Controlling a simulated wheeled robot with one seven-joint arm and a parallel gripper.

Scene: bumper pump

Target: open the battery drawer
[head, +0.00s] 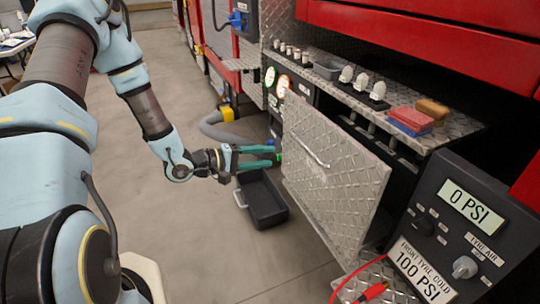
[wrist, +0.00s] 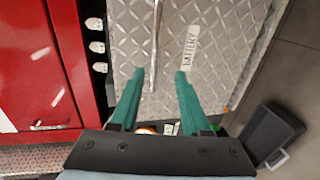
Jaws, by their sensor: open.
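The battery drawer's front (head: 335,185) is a diamond-plate panel standing out from the cabinet, with dark space behind its right side. Its thin bar handle (head: 306,147) is on the outer face. In the wrist view the panel (wrist: 205,45) bears a "BATTERY" label (wrist: 190,45), and the handle (wrist: 155,45) runs up the picture between the finger lines. My gripper (head: 277,156) is open and empty at the panel's left edge in the head view, apart from the handle. Its green fingers also show in the wrist view (wrist: 160,74), pointing at the panel; their exact distance from it cannot be told.
A black bin (head: 262,203) stands on the floor below my gripper. A shelf above the drawer holds white fittings (head: 362,80), a red-and-blue sponge (head: 411,120) and a brown block (head: 432,107). A tyre-air panel (head: 450,240) is at right.

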